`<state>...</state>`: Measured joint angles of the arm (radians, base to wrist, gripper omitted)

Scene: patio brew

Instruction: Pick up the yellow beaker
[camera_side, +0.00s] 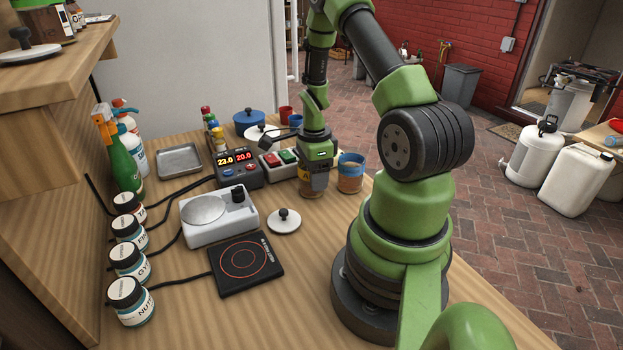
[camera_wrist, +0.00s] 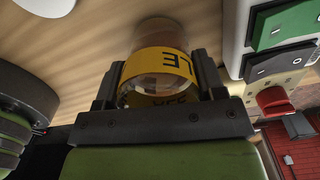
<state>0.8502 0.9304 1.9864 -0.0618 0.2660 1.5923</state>
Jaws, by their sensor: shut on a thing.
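The yellow beaker is a clear vessel with a yellow lettered band and brownish contents. In the side view the yellow beaker (camera_side: 312,188) stands upright at or just above the wooden table, under my gripper (camera_side: 314,172). In the wrist view the yellow beaker (camera_wrist: 160,65) sits between the two dark fingers of my gripper (camera_wrist: 160,85), which are shut on its banded part. My gripper hides much of its upper part in the side view. I cannot tell whether its base touches the table.
A blue-banded beaker (camera_side: 350,172) stands close on the right. A switch box (camera_side: 279,163) and a display box (camera_side: 239,168) are close on the left. A lid (camera_side: 284,220), a scale (camera_side: 218,214) and a hot plate (camera_side: 245,263) lie nearer. Bare table lies right of the lid.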

